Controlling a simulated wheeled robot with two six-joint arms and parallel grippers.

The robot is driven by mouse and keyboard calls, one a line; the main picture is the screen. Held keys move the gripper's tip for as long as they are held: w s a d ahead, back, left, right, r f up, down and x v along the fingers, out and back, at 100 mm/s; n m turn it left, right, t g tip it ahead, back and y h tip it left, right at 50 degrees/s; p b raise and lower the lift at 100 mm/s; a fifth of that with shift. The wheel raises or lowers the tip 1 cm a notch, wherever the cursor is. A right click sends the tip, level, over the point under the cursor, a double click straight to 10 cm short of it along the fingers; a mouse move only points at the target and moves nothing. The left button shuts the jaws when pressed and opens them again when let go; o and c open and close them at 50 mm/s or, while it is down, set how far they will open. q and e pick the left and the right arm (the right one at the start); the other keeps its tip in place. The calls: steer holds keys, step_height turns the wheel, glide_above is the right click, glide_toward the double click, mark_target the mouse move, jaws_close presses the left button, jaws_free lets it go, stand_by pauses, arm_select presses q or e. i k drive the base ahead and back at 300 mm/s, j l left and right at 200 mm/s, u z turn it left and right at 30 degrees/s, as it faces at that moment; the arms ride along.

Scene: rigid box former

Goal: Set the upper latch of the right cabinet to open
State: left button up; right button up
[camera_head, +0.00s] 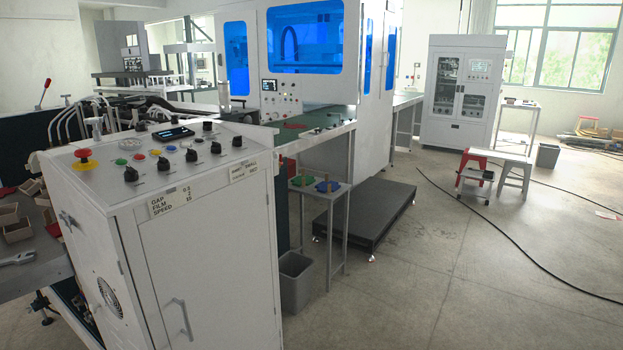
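A tall white cabinet (436,125) with two windowed doors stands at the back right, and it is the right-most cabinet in view. A small display panel (481,67) is on its upper right. Its latches are too small at this distance to make out, and their settings cannot be told. A nearer white control cabinet (215,255) fills the left foreground, with knobs, buttons and a red emergency stop (83,157) on its sloped top. A grey bar handle (181,318) is on its front door. Neither of my grippers shows in this view.
A black low platform (365,215) lies before the large white machine (377,100). A grey bin (296,282) and a small table (320,193) stand beside the control cabinet. A red-and-white step stool (473,170) and black cables (520,245) are before the far cabinet.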

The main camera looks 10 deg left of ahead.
mark_target(67, 223)
steer(key=u, duration=1.6)
steer(key=i+j, duration=0.05)
